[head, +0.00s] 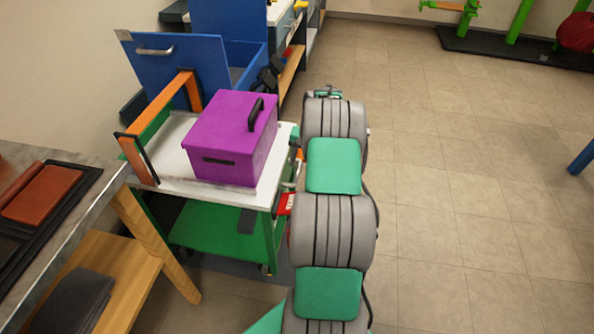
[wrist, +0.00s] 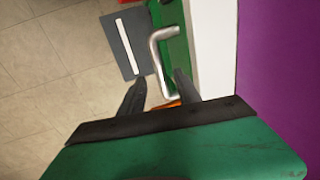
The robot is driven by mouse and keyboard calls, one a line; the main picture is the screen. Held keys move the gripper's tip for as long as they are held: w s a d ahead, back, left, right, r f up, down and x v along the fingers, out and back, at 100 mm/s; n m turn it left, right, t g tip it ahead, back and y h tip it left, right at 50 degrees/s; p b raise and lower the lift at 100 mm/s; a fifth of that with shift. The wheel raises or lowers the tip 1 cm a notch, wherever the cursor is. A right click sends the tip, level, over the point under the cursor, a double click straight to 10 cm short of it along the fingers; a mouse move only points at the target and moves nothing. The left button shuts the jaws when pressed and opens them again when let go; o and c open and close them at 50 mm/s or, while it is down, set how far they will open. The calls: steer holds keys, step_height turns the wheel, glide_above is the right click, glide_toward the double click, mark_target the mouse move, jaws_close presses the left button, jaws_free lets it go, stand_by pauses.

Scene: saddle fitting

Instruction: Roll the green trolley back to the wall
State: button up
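The green trolley (head: 225,228) has a green frame and lower shelf, a white top and an orange upright frame at its left end. It stands between the workbench and my arm. A purple lidded box (head: 228,140) with a black handle sits on its top; its side fills the right of the wrist view (wrist: 280,70). A silver bar handle (wrist: 155,45) is fixed to the trolley's green side. My gripper (wrist: 160,77) is open, its dark fingers on either side of the handle's near end. Contact is not clear. In the head view my arm hides the gripper.
A wooden-legged workbench (head: 110,190) with a dark tray stands close at left. Behind the trolley, a blue drawer (head: 175,65) is pulled out from a cabinet.

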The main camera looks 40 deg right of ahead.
mark_target(298, 172)
steer(key=f, duration=0.4)
steer(key=shift+w+a, duration=0.25)
steer(key=shift+w, duration=0.1)
jaws_close()
stand_by(1.0)
